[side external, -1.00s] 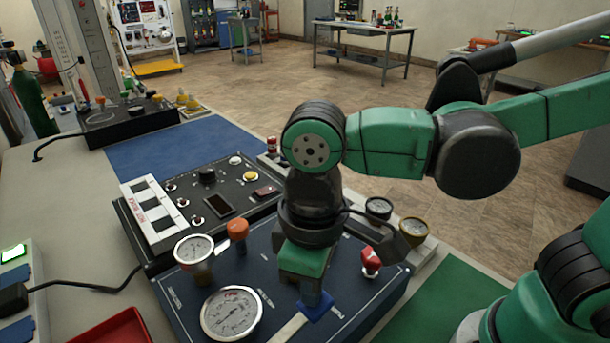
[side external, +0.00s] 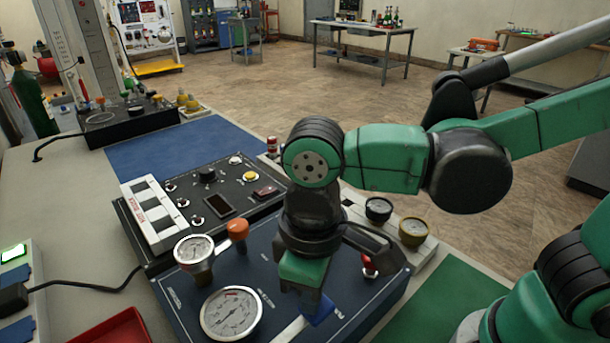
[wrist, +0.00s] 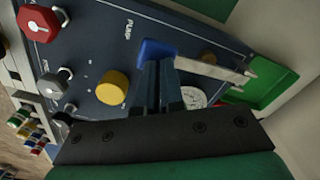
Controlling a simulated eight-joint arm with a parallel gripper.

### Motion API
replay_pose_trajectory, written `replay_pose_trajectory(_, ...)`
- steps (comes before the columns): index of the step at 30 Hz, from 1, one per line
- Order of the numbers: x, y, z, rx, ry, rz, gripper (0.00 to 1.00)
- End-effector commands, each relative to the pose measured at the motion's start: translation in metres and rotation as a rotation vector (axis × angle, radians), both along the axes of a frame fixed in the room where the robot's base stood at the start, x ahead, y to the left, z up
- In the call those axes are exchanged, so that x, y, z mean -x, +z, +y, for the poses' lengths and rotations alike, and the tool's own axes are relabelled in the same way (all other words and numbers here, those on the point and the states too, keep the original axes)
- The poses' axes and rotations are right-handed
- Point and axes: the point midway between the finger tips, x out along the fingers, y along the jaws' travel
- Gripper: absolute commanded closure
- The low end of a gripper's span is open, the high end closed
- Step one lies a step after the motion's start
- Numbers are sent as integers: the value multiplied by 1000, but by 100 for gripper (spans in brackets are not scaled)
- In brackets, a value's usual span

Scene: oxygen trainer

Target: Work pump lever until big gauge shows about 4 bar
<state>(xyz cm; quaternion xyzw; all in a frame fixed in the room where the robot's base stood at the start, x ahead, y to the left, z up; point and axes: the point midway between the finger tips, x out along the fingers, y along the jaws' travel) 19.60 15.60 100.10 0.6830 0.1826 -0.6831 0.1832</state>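The blue panel (side external: 263,262) carries the big gauge (side external: 231,313), a white dial at its front left; its needle is too small to read surely. The pump lever is a pale bar (side external: 288,331) with a blue grip (side external: 321,312). My gripper (side external: 310,300) is over the lever, its fingers close together at the blue grip. In the wrist view the fingers (wrist: 160,70) meet the blue grip (wrist: 157,47), and the pale lever arms (wrist: 215,69) run right. My fingers cover part of the grip. The big gauge's face shows partly behind them (wrist: 194,97).
A smaller gauge (side external: 194,249) and an orange knob (side external: 237,230) stand left of my gripper. A red knob (side external: 369,266) is close on its right, partly hidden. A black control box (side external: 208,205) stands behind. A green mat (side external: 440,300) lies clear at right.

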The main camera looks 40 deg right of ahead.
Motion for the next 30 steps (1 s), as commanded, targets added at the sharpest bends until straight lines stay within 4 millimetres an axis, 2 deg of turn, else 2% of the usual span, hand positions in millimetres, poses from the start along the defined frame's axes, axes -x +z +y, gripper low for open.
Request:
replay_pose_trajectory(9, 0, -16, 1, -2, 1, 0, 100)
replay_pose_trajectory(14, 0, -16, 0, -3, 1, -1, 100)
replay_pose_trajectory(25, 0, 10, 0, -1, 0, 0, 100)
replay_pose_trajectory(30, 0, 16, 0, -1, 0, 0, 100)
